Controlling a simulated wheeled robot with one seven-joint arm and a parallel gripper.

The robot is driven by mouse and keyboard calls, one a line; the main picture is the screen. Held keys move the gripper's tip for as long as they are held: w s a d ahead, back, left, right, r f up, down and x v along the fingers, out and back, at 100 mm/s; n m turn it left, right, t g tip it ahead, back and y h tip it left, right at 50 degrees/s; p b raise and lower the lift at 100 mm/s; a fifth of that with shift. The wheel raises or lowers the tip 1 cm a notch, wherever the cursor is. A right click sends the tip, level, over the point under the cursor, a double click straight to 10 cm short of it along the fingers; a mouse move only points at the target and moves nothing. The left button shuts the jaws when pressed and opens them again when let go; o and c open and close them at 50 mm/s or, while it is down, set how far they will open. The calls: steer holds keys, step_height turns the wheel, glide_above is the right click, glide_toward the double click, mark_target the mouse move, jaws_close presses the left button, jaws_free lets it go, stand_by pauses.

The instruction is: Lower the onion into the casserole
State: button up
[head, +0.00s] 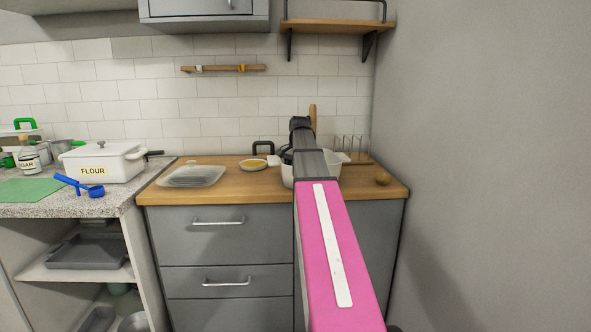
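A white pot (331,170), which looks like the casserole, stands on the wooden counter, largely hidden behind my pink and grey arm. Its light side handles stick out left and right. A small round brown thing (382,179) lies on the counter to the right of the pot, apart from it; it may be the onion, but it is too small to be sure. My gripper (287,156) is at the pot's left rear, mostly covered by my arm. Its fingers and anything between them cannot be made out. The pot's inside is also hidden.
A clear lidded dish (192,175) and a small pan with yellow contents (253,164) are left of the pot. A white container labelled FLOUR (103,165) and a blue scoop (80,186) are on the stone counter. The grey wall closes the right side.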

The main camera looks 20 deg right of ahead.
steer(key=shift+f, duration=0.45)
stand_by(0.4)
steer(key=o, duration=1.1)
steer(key=shift+c, duration=0.2)
steer(key=r, duration=1)
steer(key=shift+s+d, duration=0.4)
steer(key=shift+r, duration=0.4)
steer(key=shift+s, duration=0.1)
